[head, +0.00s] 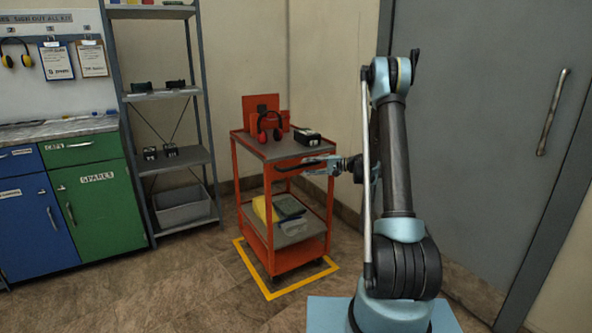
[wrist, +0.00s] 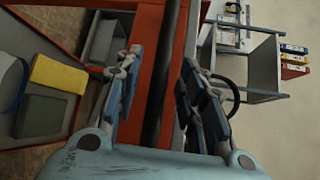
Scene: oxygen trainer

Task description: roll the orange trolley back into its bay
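The orange trolley (head: 286,256) stands upright in the corner. Its visible lower part is within the yellow floor outline (head: 300,284) that marks the bay; the far side of the outline is hidden behind it. The trolley's dark handle bar (head: 296,167) sticks out at the near right of its top shelf. My gripper (head: 325,165) is at this handle. In the wrist view, the fingers of my gripper (wrist: 160,95) are spread on either side of the dark bar (wrist: 164,75), with gaps showing. An orange trolley post also shows behind the fingers.
Red ear defenders (head: 270,126) and a dark box (head: 307,137) sit on the trolley top; a yellow item (head: 262,208) is below. A grey shelf rack (head: 170,158) and green cabinet (head: 100,205) stand left. A grey door (head: 500,130) is right. Floor in front is clear.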

